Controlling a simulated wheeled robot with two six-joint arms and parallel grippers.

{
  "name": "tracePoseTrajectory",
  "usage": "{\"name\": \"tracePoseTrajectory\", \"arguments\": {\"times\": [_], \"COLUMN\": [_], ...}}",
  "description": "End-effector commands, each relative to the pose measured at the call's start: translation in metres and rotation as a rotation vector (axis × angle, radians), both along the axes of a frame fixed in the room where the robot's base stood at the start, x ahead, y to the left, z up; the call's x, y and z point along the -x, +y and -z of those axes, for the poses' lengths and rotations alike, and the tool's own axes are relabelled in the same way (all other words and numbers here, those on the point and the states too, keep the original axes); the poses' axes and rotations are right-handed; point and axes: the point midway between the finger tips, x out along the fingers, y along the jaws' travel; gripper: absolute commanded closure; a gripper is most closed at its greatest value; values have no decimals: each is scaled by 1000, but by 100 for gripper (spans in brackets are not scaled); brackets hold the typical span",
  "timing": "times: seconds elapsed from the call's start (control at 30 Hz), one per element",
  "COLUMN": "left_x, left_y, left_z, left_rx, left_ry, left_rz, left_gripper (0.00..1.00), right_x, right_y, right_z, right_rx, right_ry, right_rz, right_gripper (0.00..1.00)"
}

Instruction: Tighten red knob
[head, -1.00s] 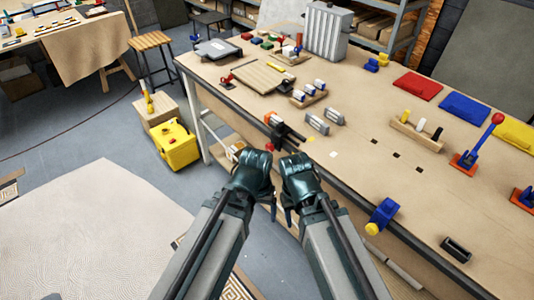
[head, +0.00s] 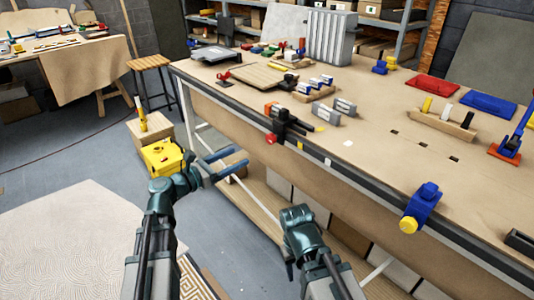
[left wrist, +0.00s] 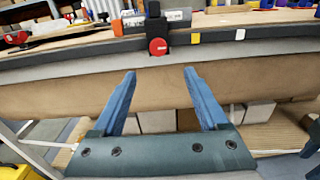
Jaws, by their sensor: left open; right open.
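The red knob (head: 271,139) is a small round knob on the front of a black clamp (head: 285,124) at the workbench's front edge. In the left wrist view the knob (left wrist: 158,46) faces me, beyond and just above the gap between the fingertips. My left gripper (head: 226,163) is open and empty, with blue fingers, in front of the bench and left of the knob in the head view. The fingers (left wrist: 160,72) are apart from the knob. My right gripper (head: 298,214) is lower, below the bench edge; its fingers are mostly hidden.
The bench edge (head: 345,169) runs across the front, with a lower shelf (head: 262,201) beneath. A blue clamp with a yellow knob (head: 409,225) sticks out further right. A yellow case (head: 162,157) stands on the left. Grey blocks (head: 326,114) lie behind the black clamp.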

Motion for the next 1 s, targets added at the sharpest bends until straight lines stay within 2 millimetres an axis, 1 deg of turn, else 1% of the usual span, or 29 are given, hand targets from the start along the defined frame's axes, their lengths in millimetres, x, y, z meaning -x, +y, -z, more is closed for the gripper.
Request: {"name": "tracePoseTrajectory", "arguments": {"times": [0.1, 0.27, 0.37, 0.6, 0.8, 1.0], "left_x": [-1, -6, -16, -51, -77, -93], "left_y": [4, -1, -10, -45, -72, -88], "left_z": [-1, -2, -2, -1, -1, -1], "left_rx": [25, 24, 23, 20, 20, 20], "left_ry": [6, 6, 6, 5, 5, 5], "left_rz": [-10, -7, -6, -4, -4, -6], "left_gripper": [24, 24, 24, 24, 24, 24], "right_x": [0, 0, 0, 0, 0, 0], "right_y": [0, 0, 0, 0, 0, 0], "right_z": [2, 1, 1, 1, 1, 1], "right_rx": [0, 0, 0, 0, 0, 0], "right_ry": [0, 0, 0, 0, 0, 0], "right_rz": [0, 0, 0, 0, 0, 0], "right_gripper": [50, 50, 50, 50, 50, 50]}}
